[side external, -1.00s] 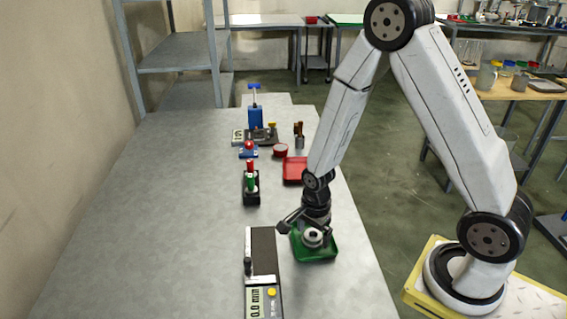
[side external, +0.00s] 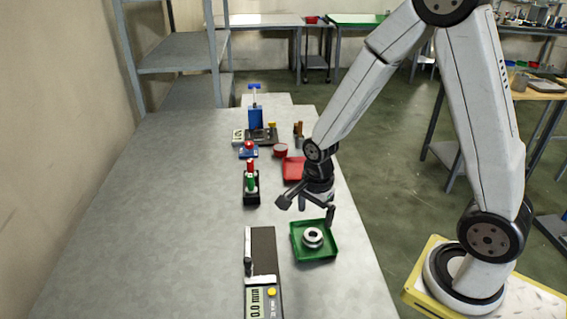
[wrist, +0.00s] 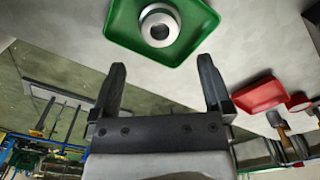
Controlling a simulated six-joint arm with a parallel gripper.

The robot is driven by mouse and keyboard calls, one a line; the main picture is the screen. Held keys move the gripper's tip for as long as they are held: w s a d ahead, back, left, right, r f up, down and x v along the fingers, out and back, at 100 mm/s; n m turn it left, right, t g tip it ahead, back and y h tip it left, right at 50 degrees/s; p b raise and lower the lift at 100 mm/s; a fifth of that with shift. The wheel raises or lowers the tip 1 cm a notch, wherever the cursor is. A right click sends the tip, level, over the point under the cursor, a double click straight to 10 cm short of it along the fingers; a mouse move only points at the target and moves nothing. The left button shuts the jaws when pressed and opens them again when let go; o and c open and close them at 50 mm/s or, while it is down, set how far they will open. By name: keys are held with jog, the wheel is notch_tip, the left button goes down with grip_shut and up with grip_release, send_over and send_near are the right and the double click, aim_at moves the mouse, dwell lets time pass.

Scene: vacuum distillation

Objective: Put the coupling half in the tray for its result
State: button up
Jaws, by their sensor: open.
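The coupling half (side external: 313,237) is a silvery ring-shaped part with a central bore. It lies in the green tray (side external: 328,251), near the tray's middle. In the wrist view the coupling half (wrist: 160,26) and green tray (wrist: 118,26) show beyond the fingertips. My gripper (side external: 305,210) is open and empty, above and just behind the green tray in the side view. Its two spread fingers (wrist: 162,80) show nothing between them in the wrist view. A red tray (side external: 293,168) lies farther back on the bench, partly hidden by my arm; it also shows in the wrist view (wrist: 260,95).
A gauge with a digital display (side external: 262,290) lies left of the green tray. A black holder with red and green items (side external: 251,187) stands farther back. A red bowl (side external: 280,150) and a blue press-like device (side external: 255,118) are beyond. The bench's left side is clear.

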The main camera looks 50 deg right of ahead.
jog(key=shift+r, duration=2.6)
jog(key=shift+s, duration=0.1)
jog(key=s+n+t, duration=0.1)
jog(key=n, duration=0.5)
jog(key=s+a+n, duration=0.1)
jog(key=n, duration=0.5)
jog(key=s+a+r+n+t, duration=0.1)
jog(key=s+n, duration=0.1)
jog(key=n, duration=0.4)
jog(key=shift+a+n+t, duration=0.15)
jog(key=shift+n+t, duration=0.15)
